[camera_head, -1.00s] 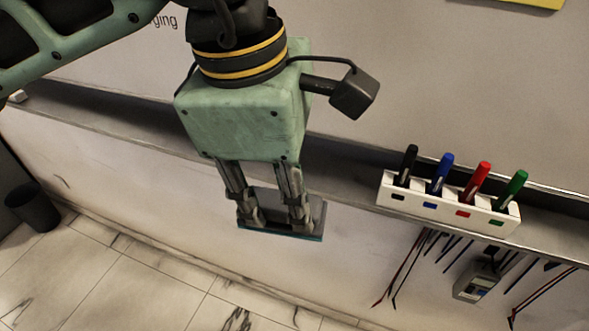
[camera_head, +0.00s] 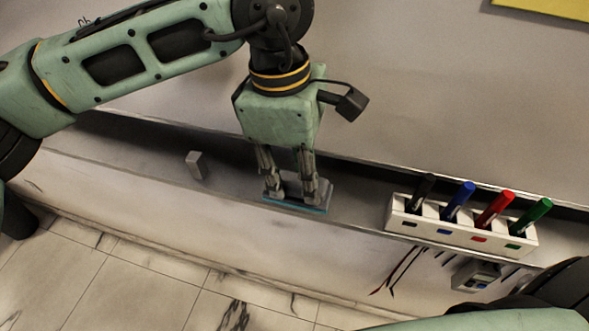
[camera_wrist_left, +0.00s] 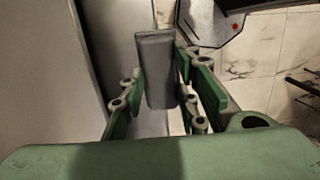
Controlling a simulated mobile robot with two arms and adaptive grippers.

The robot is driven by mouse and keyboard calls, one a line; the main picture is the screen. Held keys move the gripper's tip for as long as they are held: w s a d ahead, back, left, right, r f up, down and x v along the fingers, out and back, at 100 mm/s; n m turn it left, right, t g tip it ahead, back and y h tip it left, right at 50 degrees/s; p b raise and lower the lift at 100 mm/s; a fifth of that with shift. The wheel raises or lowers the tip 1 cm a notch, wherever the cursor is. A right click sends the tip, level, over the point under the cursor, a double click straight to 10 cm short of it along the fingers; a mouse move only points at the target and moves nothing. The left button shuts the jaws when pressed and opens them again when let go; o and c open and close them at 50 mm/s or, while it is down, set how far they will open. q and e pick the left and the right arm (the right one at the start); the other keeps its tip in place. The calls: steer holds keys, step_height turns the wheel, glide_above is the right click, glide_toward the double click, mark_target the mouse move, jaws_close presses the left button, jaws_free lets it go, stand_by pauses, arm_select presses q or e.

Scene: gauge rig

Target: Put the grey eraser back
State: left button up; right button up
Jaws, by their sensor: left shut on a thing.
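The grey eraser (camera_head: 290,189) has a teal underside and is held level at the ledge (camera_head: 231,175) below the whiteboard. My left gripper (camera_head: 291,197) is shut on it, with a finger on each side. I cannot tell whether its underside touches the ledge or is just above it. In the left wrist view the eraser (camera_wrist_left: 155,68) is a grey slab between the green-padded fingers (camera_wrist_left: 157,95). My right gripper is not in view.
A small grey block (camera_head: 196,165) stands on the ledge to the left of the eraser. A white holder (camera_head: 462,236) with black, blue, red and green markers stands to the right. Between eraser and holder the ledge is clear. Cables and a meter (camera_head: 475,275) hang below.

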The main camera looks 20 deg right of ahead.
mark_target(295, 179)
arm_select(q)
steer(key=w, duration=0.1)
steer(key=w+f, duration=0.1)
steer(key=shift+w+d+f+p, duration=0.25)
steer(key=shift+w+p, duration=0.1)
steer(key=shift+w, duration=0.05)
steer(key=shift+w+f, duration=0.2)
steer(key=shift+f, duration=0.2)
step_height(295, 179, down, 3)
steer(key=shift+f+p, duration=0.1)
steer(key=shift+p, duration=1)
steer(key=shift+f, duration=0.2)
steer(key=o, duration=1)
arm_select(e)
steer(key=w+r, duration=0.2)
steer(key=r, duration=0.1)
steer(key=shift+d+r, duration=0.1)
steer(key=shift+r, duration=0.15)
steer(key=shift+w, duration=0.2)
